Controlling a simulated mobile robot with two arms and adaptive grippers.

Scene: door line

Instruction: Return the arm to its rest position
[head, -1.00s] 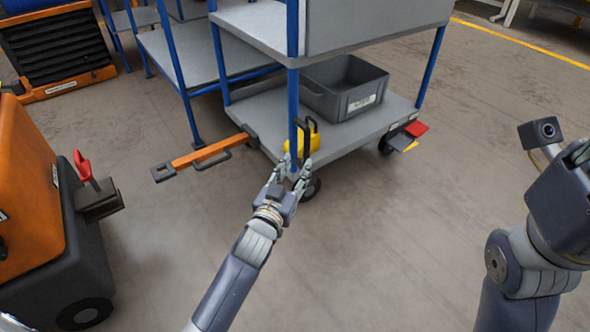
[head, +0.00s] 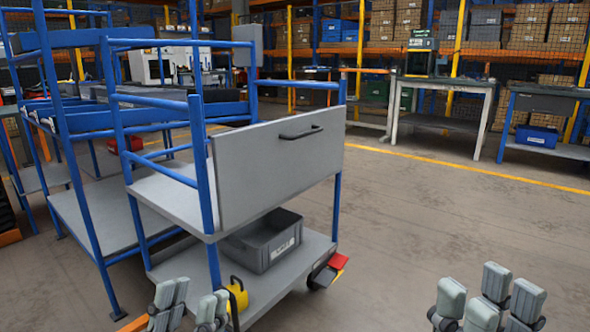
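My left gripper (head: 191,303) is at the bottom left of the head view, in front of the blue and grey cart. Its grey fingers stand apart with nothing between them. My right gripper (head: 488,300) is at the bottom right, its fingers pointing up and spread over bare floor, empty. Most of both arms lies below the picture. The cart has blue posts, grey shelves and a grey front panel (head: 280,165) with a black handle. A yellow piece (head: 237,295) sits at its lower left corner, just right of my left gripper.
A grey bin (head: 262,243) stands on the cart's lower shelf. A red and yellow pedal piece (head: 331,267) juts from its right side. Another blue cart (head: 75,210) stands behind at left. Workbenches (head: 445,122) and racks stand at the back. Floor at right (head: 440,215) is clear.

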